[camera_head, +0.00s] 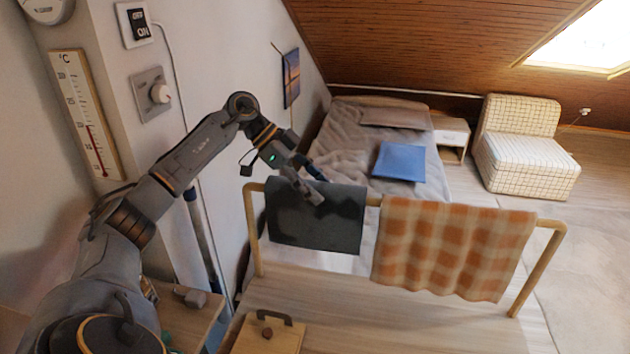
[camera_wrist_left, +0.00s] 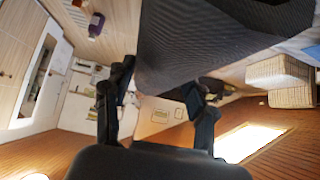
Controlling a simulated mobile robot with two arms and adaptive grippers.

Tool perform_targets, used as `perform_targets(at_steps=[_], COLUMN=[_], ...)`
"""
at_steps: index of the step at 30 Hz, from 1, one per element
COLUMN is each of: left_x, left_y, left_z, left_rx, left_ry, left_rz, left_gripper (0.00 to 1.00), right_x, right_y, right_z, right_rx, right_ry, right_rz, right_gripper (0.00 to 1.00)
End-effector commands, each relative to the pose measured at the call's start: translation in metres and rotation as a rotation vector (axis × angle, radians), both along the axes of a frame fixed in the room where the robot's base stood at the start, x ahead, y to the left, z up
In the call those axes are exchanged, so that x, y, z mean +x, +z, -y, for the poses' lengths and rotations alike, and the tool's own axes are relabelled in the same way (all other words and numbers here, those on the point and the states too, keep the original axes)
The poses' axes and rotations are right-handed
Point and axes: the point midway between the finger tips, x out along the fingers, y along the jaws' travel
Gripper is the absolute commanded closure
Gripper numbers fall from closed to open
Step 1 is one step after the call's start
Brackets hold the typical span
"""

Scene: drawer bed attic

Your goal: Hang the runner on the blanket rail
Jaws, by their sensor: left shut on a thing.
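The dark grey runner (camera_head: 290,222) is at the left part of the wooden blanket rail (camera_head: 372,200) in the head view. It covers the rail there and its front hangs down; I cannot tell how far it falls behind. My left gripper (camera_head: 316,195) is shut on the runner near its upper edge, reaching over from the left. In the left wrist view the runner (camera_wrist_left: 180,45) is a large dark sheet between the fingers (camera_wrist_left: 158,85), hiding much of the scene. My right gripper is in neither view.
An orange checked blanket (camera_head: 450,245) hangs on the right part of the rail, with a small gap to the runner. A bed (camera_head: 340,150) with a blue cushion (camera_head: 400,162) stands behind. A wooden box (camera_head: 268,337) is in front; the wall is close at left.

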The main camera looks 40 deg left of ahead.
Motion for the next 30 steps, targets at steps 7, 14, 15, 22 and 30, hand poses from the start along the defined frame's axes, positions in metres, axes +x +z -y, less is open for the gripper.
perform_targets(at_steps=[7,14,15,22,30], left_x=[0.0001,0.0001,0.0001,0.0001,-0.0018], left_y=[-0.0043,-0.0041,-0.0041,-0.0042,-0.0001], left_z=[-0.0001,-0.0001,-0.0001,-0.0001,-0.0043], left_rx=[0.0,0.0,0.0,0.001,0.002], left_ry=[0.0,0.0,0.0,0.0,0.001], left_rz=[0.002,0.002,0.002,0.001,0.001], left_gripper=[0.98,0.4,0.32,0.18,0.18], right_x=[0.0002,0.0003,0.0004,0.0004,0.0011], right_y=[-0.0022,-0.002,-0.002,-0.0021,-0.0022], right_z=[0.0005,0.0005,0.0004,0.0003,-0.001], right_rx=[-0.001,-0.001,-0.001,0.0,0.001], right_ry=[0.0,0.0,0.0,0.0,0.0], right_rz=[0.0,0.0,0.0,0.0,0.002], right_gripper=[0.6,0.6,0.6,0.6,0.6])
